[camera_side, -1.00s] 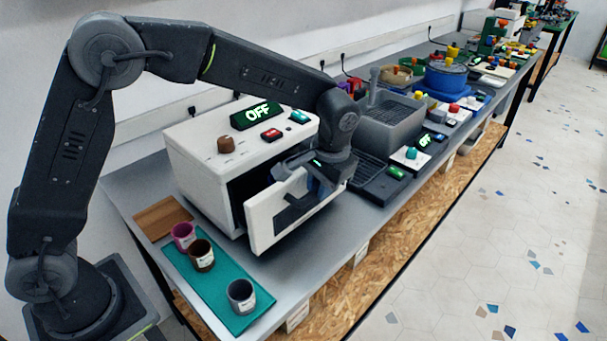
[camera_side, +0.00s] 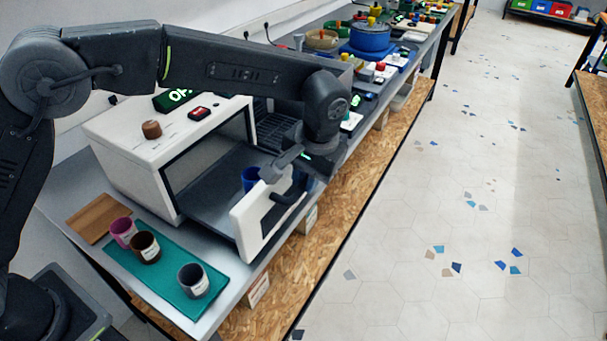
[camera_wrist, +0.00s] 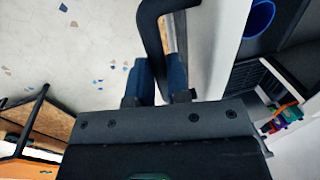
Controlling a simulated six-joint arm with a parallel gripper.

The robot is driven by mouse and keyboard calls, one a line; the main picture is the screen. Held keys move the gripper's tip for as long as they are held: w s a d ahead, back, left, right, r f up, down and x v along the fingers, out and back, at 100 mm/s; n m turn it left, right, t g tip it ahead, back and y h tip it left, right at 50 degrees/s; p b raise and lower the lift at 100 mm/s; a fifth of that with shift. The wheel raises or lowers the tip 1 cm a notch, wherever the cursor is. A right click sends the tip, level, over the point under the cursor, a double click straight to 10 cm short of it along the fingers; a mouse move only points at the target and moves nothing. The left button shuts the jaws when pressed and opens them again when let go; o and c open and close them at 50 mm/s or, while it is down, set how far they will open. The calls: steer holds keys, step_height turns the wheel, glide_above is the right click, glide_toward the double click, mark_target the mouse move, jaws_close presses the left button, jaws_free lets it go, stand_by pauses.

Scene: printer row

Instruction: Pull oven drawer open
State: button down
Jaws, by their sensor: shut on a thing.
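The white oven (camera_side: 130,150) stands on the grey bench with a brown knob on top. Its drawer (camera_side: 247,228) is pulled well out, showing a dark tray floor (camera_side: 212,192) and a blue cup (camera_side: 250,178) inside, behind the white front panel. The cup also shows in the wrist view (camera_wrist: 259,18). A dark bar handle (camera_wrist: 151,35) is on the drawer's front. My gripper (camera_wrist: 159,76) is shut on this handle, its blue-grey fingers on either side of it. In the side view, my gripper (camera_side: 290,192) is at the front panel, partly hiding the handle.
A teal mat (camera_side: 150,275) with pink, brown and grey cups lies left of the drawer. A wooden board (camera_side: 98,218) is behind it. Other bench equipment, including a blue pot (camera_side: 369,38), stands farther along. Open floor lies in front of the bench.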

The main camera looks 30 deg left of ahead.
steer(key=c, duration=1.1)
jaws_free()
steer(key=shift+r, duration=0.15)
step_height(320, 180, up, 13)
steer(key=d, duration=0.2)
steer(key=shift+d+r, duration=0.2)
steer(key=shift+d, duration=0.05)
steer(key=s+a+r+t+h, duration=0.1)
steer(key=s+a+r, duration=0.2)
steer(key=s+a, duration=0.35)
steer(key=s+a+r+t+h, duration=0.1)
steer(key=s+a+r, duration=0.2)
steer(key=a, duration=0.6)
steer(key=s+a+f+t, duration=0.1)
steer(key=s+a+f, duration=0.3)
steer(key=s, duration=0.3)
steer(key=s+a+f+t, duration=0.2)
steer(key=s+a+f, duration=0.2)
steer(key=s, duration=0.3)
steer(key=shift+s+f+t, duration=0.2)
steer(key=shift+s+t, duration=0.1)
